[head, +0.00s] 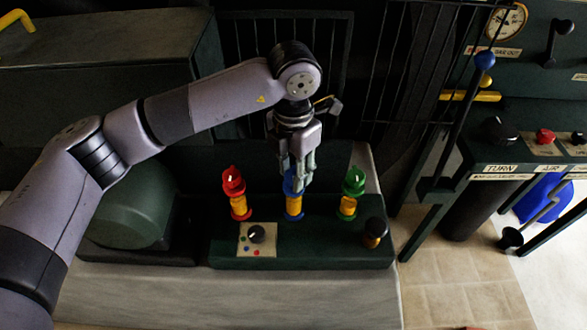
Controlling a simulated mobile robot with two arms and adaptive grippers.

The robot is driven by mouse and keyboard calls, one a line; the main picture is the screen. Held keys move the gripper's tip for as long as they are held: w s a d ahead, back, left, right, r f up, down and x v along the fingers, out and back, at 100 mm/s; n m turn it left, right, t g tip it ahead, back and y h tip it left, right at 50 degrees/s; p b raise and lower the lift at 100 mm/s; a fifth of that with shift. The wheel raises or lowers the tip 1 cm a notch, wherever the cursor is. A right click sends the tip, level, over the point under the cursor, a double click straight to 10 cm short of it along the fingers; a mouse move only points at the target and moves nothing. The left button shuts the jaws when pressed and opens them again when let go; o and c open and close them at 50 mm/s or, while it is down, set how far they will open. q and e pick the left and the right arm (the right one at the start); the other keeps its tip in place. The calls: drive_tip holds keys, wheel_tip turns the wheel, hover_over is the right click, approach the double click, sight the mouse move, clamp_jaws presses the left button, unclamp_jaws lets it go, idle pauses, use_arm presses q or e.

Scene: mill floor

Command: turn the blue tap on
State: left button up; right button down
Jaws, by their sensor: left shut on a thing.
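The blue tap (292,185) stands on a yellow pipe with a blue base, in the middle of a row of three on a dark green block. My left gripper (298,180) points down over the blue tap with its fingers shut on it. The fingers hide much of the tap, so I cannot tell which way its handle is turned. My right gripper is not in the head view.
A red tap (233,181) stands left of the blue one and a green tap (354,181) right of it. A dial panel (257,238) and a black knob (376,228) are on the block's front.

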sight(294, 174)
use_arm(q)
drive_tip(key=o, duration=1.1)
drive_tip(key=shift+o, duration=0.2)
wheel_tip(294, 174, up, 12)
